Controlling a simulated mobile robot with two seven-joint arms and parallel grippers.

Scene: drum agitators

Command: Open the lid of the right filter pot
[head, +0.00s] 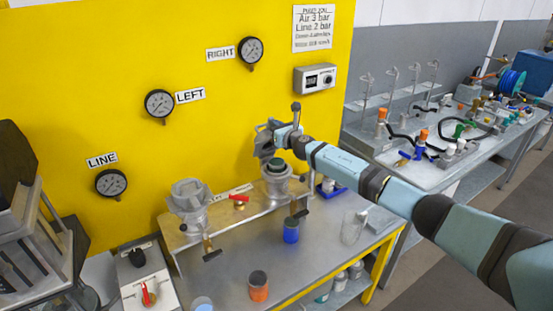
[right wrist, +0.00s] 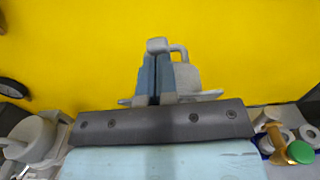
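The right filter pot (head: 277,184) is a grey metal pot on the bench against the yellow panel. Its dark green inside shows at the top. Its grey lid (head: 262,141) stands raised and tilted back above the pot's rear, partly hidden by my right gripper (head: 280,137). In the right wrist view, the gripper's two blue-grey fingers (right wrist: 157,80) are close together, with a small grey piece of the lid at their tips. The lid's grey body (right wrist: 187,77) shows behind and to the right of them. My left gripper is in neither view.
The left filter pot (head: 188,203) stands to the left with its top covered. A red-handled valve (head: 239,200) sits between the pots. A blue jar (head: 291,231), an orange jar (head: 258,287) and a clear beaker (head: 353,227) stand in front.

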